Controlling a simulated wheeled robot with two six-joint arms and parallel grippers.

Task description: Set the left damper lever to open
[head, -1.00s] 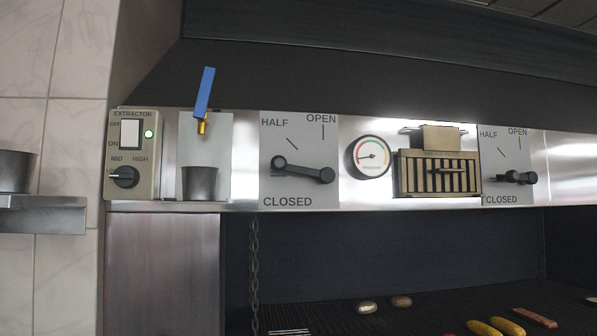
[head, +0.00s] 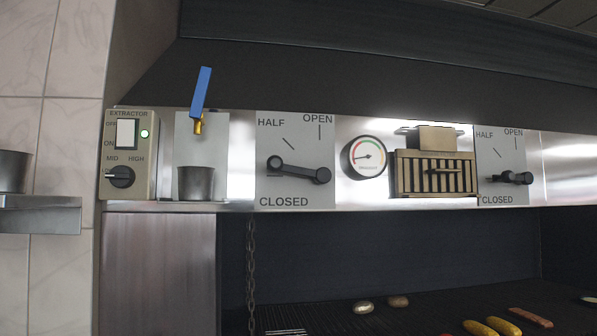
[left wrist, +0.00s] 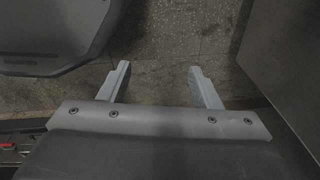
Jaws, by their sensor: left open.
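The left damper lever (head: 299,170) is a black bar with a round knob on the left damper plate (head: 293,142). It lies nearly level, sloping slightly down to the right. The plate is marked HALF at upper left, OPEN at upper right and CLOSED at the bottom. A second black lever (head: 514,178) sits on a similar plate at the right. My left gripper (left wrist: 160,82) is in the left wrist view, open and empty, with the floor beneath its fingers. Neither gripper shows in the head view.
An extractor switch box (head: 128,155), a blue-handled tap (head: 200,93) and a metal cup (head: 196,183) are left of the plate. A gauge (head: 364,157) and a slotted vent (head: 436,173) are to its right. Food lies on the grill (head: 390,315) below.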

